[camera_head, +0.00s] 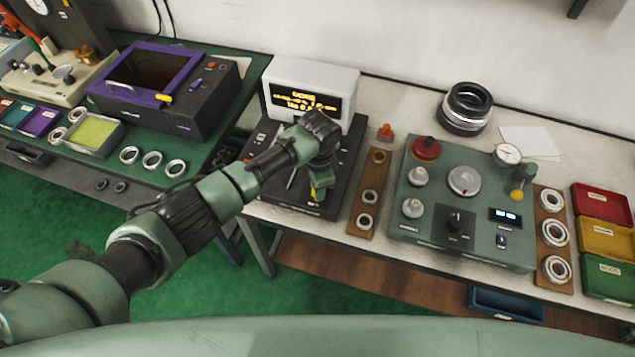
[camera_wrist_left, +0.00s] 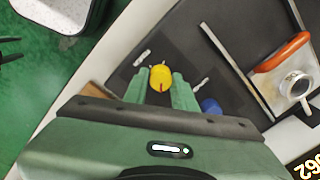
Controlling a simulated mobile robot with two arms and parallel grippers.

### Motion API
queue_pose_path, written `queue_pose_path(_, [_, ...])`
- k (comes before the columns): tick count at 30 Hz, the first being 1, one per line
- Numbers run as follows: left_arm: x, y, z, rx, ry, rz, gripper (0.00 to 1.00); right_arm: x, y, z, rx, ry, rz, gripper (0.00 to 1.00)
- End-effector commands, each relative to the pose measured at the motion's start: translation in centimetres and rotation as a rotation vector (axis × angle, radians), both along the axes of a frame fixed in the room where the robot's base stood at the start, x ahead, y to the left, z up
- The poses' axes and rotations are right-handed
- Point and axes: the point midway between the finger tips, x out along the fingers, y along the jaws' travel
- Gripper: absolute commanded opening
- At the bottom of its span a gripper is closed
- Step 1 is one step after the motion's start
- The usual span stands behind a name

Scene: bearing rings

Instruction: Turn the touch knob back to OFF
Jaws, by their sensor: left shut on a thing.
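A dark instrument base (camera_head: 290,198) stands under a white display unit (camera_head: 340,77) with amber digits. In the left wrist view a yellow knob (camera_wrist_left: 160,76) with a dark reddish pointer line sits on the dark panel (camera_wrist_left: 130,72); I take it to be the touch knob. My left gripper (camera_head: 319,190) reaches down onto this base, and its green fingers (camera_wrist_left: 161,90) are shut on the yellow knob from both sides. White marks lie beside the knob, too small to read. A blue knob (camera_wrist_left: 209,106) is just right of the fingers. My right gripper is not in view.
In the left wrist view a metal part with an orange handle (camera_wrist_left: 285,51) lies to the right. A wooden strip with rings (camera_head: 366,198) and a green tester (camera_head: 450,215) stand right of the base. A purple-framed machine (camera_head: 150,85) is on the left table.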

Motion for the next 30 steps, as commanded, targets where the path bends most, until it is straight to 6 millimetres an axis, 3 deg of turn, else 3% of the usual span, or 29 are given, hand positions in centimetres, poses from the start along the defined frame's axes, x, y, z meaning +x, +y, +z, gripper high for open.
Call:
queue_pose_path(18, [0.2,-0.1,0.3,-0.002,-0.002,0.553,0.00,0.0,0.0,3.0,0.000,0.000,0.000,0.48])
queue_pose_path(30, [0.3,0.0,0.3,0.000,-0.006,0.743,0.00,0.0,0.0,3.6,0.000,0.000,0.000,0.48])
